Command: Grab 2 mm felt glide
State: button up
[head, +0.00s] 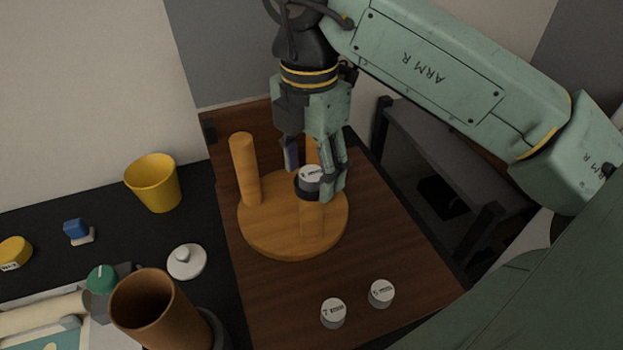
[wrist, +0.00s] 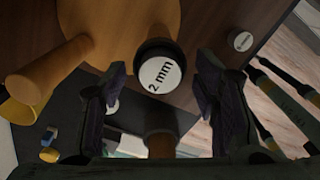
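The 2 mm felt glide (head: 311,176) is a short cap with a white top and a dark band below. It sits on the top end of the front leg of an upturned wooden stool (head: 262,235). In the wrist view, "2 mm" reads clearly on the glide (wrist: 160,75). My gripper (head: 313,173) is over the stool, with its fingers around the glide's height. In the wrist view, my gripper (wrist: 160,88) is open, one finger on each side of the glide, with gaps visible. Nothing is held. The rear stool leg is partly hidden behind my gripper.
Two similar glides (head: 333,312) (head: 381,293) stand on the brown wooden top (head: 270,320); their labels are too small to read. A bare stool leg (head: 245,170) rises left of my gripper. A yellow cup (head: 153,183), white lid (head: 187,262) and brown cup (head: 150,305) stand left.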

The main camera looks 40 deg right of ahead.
jog(key=shift+s+f, duration=0.1)
jog(key=c, duration=1)
jog(key=shift+o, duration=0.2)
